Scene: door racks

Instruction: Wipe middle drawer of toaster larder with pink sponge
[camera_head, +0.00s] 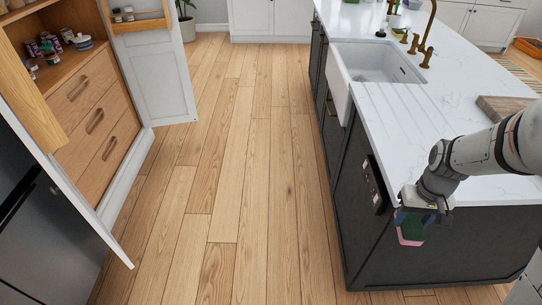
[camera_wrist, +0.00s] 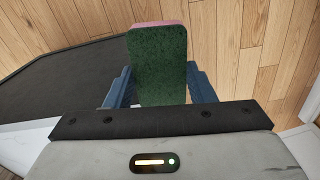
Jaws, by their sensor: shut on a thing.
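My gripper (camera_head: 423,210) hangs beside the near end of the island, shut on a pink sponge (camera_head: 408,239) with a dark green face. In the wrist view the sponge (camera_wrist: 157,65) sits between the blue fingers of the gripper (camera_wrist: 160,85), green side toward the camera and a pink edge at the top. The larder (camera_head: 62,150) stands open at the left with three wooden drawers, all looking shut. The middle drawer (camera_head: 102,134) has a cut-out handle and is far from my gripper. No toaster is visible in the larder part in view.
The island (camera_head: 425,150) with a white sink (camera_head: 375,62) fills the right side. The open white larder door (camera_head: 155,75) and another door edge (camera_head: 85,215) flank the drawers. Jars (camera_head: 48,45) stand on the shelf above. The wooden floor (camera_head: 235,170) between larder and island is clear.

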